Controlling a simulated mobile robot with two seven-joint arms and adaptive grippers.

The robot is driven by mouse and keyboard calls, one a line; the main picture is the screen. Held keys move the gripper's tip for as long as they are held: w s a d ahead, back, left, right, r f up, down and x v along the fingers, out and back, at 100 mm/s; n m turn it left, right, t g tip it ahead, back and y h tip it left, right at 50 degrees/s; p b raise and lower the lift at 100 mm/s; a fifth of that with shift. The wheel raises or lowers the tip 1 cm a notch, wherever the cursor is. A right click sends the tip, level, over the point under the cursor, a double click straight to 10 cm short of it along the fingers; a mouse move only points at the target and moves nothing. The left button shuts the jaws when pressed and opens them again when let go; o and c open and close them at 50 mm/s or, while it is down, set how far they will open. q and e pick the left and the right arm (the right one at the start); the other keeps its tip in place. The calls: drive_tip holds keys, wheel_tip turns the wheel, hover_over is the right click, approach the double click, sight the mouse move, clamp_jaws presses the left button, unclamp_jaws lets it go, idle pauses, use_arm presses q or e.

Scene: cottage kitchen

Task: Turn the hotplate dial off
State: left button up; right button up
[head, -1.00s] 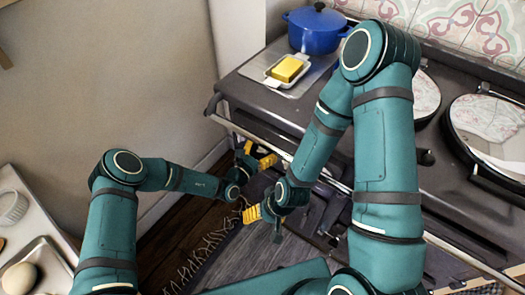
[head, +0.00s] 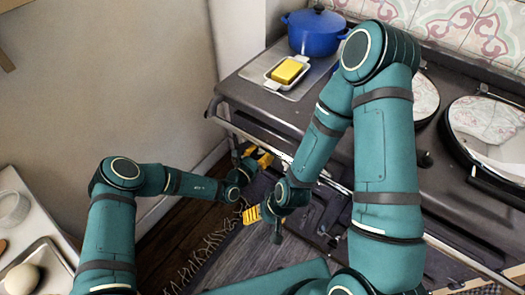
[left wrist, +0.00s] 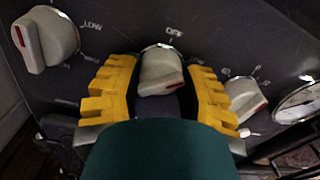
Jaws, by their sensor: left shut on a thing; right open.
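In the left wrist view a cream dial (left wrist: 160,72) on the dark front panel sits between the yellow fingers of my left gripper (left wrist: 163,92). The gripper is shut on it. In the head view my left gripper (head: 257,157) is at the stove's front, low at the left end, and the dial is hidden there. My right gripper (head: 262,214) is open and empty, in front of the stove, a little nearer than the left one.
Similar dials with red marks sit to the left (left wrist: 47,38) and right (left wrist: 243,99) of the held one, with a round gauge (left wrist: 299,102) beyond. A rail (head: 240,131) runs along the stove front. A blue pot (head: 316,32) and butter dish (head: 286,71) stand on top.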

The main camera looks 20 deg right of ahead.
use_arm(q)
drive_tip(key=n+p, duration=0.1)
drive_tip(key=n, duration=0.3)
drive_tip(key=shift+n, duration=0.3)
drive_tip(key=shift+n+p, duration=0.3)
drive_tip(key=shift+n, duration=2.3)
drive_tip(key=shift+s, duration=0.1)
drive_tip(key=o, duration=1.2)
drive_tip(key=shift+d, duration=0.1)
drive_tip(key=v, duration=1.2)
